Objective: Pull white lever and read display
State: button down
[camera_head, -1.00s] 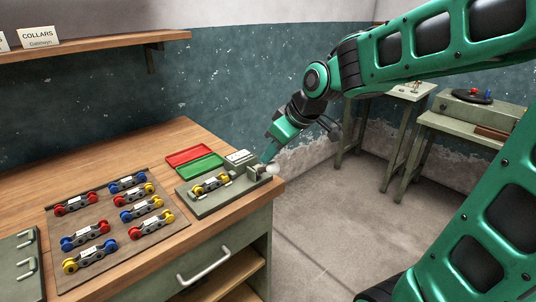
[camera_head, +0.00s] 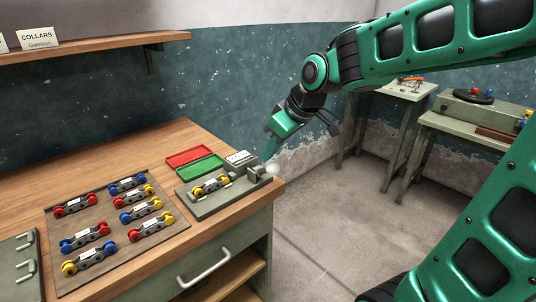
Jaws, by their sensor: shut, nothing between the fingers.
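A grey-green test fixture (camera_head: 212,207) sits near the right edge of the wooden bench and holds a part with yellow and blue ends (camera_head: 208,187). A small display box (camera_head: 239,158) with a pale face stands behind it; its reading is too small to make out. The white lever's knob (camera_head: 271,169) shows at the fixture's right end. My gripper (camera_head: 266,157) is shut and empty, pointing down just above the knob. Whether its tips touch the knob I cannot tell.
A red tray (camera_head: 189,155) and a green tray (camera_head: 200,168) lie behind the fixture. A brown mat (camera_head: 75,278) with several coloured linked parts lies to the left. The bench's right edge is close to the fixture. Side tables (camera_head: 403,90) stand at the back right.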

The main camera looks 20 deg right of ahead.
jog(key=s+d+r, duration=0.2)
jog(key=s+r, duration=0.2)
jog(key=s, duration=0.3)
jog(key=shift+s+d, duration=0.2)
jog(key=shift+s, duration=0.15)
jog(key=s+d+f+m+g+h, duration=0.1)
jog(key=s+d+f+m+g, duration=0.2)
jog(key=s, duration=0.6)
jog(key=s+d+f+m+g+h, duration=0.1)
jog(key=s+d+f+m+g, duration=0.1)
jog(key=s+d+f+m, duration=0.6)
jog(key=shift+s+d+f+m+g, duration=0.35)
jog(key=shift+s+d+m, duration=0.35)
jog(key=shift+s+d, duration=0.25)
jog(key=shift+w+d, duration=0.1)
jog(key=shift+w, duration=0.05)
